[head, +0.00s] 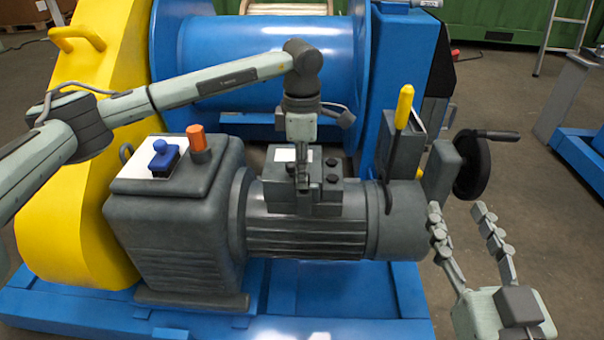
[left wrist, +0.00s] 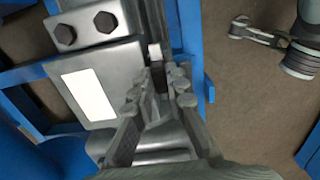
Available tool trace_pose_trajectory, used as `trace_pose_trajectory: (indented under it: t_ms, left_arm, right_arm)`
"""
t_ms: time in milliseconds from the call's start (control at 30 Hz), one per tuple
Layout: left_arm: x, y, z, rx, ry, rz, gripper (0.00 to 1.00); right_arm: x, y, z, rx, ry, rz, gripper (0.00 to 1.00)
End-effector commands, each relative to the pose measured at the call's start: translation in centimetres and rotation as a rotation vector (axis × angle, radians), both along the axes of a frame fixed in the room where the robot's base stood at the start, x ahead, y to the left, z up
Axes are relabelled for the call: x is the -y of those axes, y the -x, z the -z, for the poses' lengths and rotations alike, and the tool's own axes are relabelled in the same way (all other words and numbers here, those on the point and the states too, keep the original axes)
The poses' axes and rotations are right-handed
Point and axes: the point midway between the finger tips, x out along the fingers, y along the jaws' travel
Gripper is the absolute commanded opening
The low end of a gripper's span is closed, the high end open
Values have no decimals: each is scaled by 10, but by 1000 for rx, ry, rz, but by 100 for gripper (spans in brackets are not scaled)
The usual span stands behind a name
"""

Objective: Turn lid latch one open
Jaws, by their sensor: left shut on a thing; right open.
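The grey terminal box (head: 278,195) sits on top of the ribbed motor (head: 305,236), with its lid closed. My left gripper (head: 303,183) points down at the box's middle, between the white label and two dark bolts. In the left wrist view its fingers (left wrist: 160,86) are closed around a small dark latch (left wrist: 154,52) with a pale end, at the lid's edge. The fingers hide most of the latch, so its exact angle is hard to tell. My right gripper (head: 457,211) is open and empty, to the right of the motor's end.
A yellow-handled lever (head: 404,106) and a black handwheel (head: 472,165) stand right of the box. A blue knob (head: 160,147) and an orange cap (head: 197,138) rise from the grey housing at left. The blue drum (head: 265,90) lies behind.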

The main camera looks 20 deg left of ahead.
Motion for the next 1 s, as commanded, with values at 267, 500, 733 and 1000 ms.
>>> trace_pose_trajectory:
  t_ms: [267, 500, 733, 1000]
  left_arm:
    - [0, 0, 0, -1, -1, 31, 0]
    - [0, 0, 0, -1, -1, 31, 0]
    - [0, 0, 0, 0, -1, 30, 33]
    - [0, 0, 0, 0, 0, 29, 34]
  right_arm:
    - [-2, 1, -5, 24, -12, -4, 46]
    - [-2, 1, -6, 24, -12, -4, 46]
    - [-2, 1, -6, 24, -12, -4, 46]
    - [-2, 1, -5, 23, -11, -4, 46]
